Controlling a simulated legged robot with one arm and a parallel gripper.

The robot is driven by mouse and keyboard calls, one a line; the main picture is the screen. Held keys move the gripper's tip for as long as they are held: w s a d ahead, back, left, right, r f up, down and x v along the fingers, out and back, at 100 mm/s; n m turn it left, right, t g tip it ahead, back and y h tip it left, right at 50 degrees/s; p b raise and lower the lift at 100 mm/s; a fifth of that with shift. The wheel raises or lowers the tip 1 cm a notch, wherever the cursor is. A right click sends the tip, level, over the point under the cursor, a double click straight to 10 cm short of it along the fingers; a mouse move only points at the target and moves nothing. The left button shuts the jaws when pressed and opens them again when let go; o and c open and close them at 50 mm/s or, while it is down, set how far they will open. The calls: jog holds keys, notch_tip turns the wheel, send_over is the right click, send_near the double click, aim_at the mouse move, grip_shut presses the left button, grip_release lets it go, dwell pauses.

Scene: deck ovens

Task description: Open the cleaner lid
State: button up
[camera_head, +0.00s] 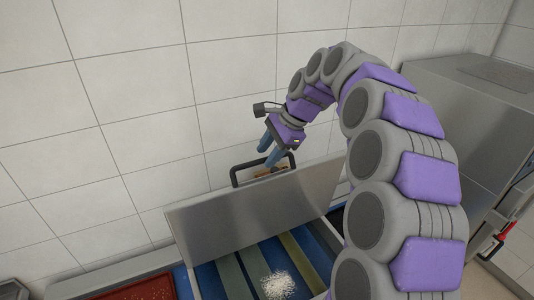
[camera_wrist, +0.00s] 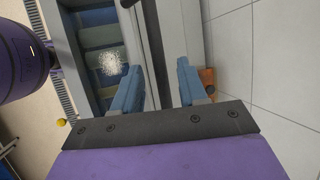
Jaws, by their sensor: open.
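The cleaner lid (camera_head: 255,207) is a flat grey metal panel standing raised, close to upright, at the back of the cleaner. A black handle (camera_head: 233,176) rises from its top edge. My gripper (camera_head: 268,153) is at the handle from above, its blue fingers apart. In the wrist view my gripper (camera_wrist: 158,85) is open, with a dark bar, likely the handle, running between the fingers. I cannot tell whether the fingers touch it. Below the lid the cleaner's interior shows blue and grey-green strips and a white crumbly pile (camera_head: 279,285).
A white tiled wall (camera_head: 120,110) stands close behind the lid. A grey metal cabinet (camera_head: 480,120) is at the right. A red-brown tray (camera_head: 140,290) lies at the lower left. A small orange-brown item (camera_wrist: 207,76) shows beside the right finger in the wrist view.

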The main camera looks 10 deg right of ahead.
jog(key=shift+w+a+f, duration=0.1)
jog(key=shift+a+f, duration=0.15)
jog(key=shift+f, duration=0.3)
grip_shut()
jog(key=shift+r, duration=0.1)
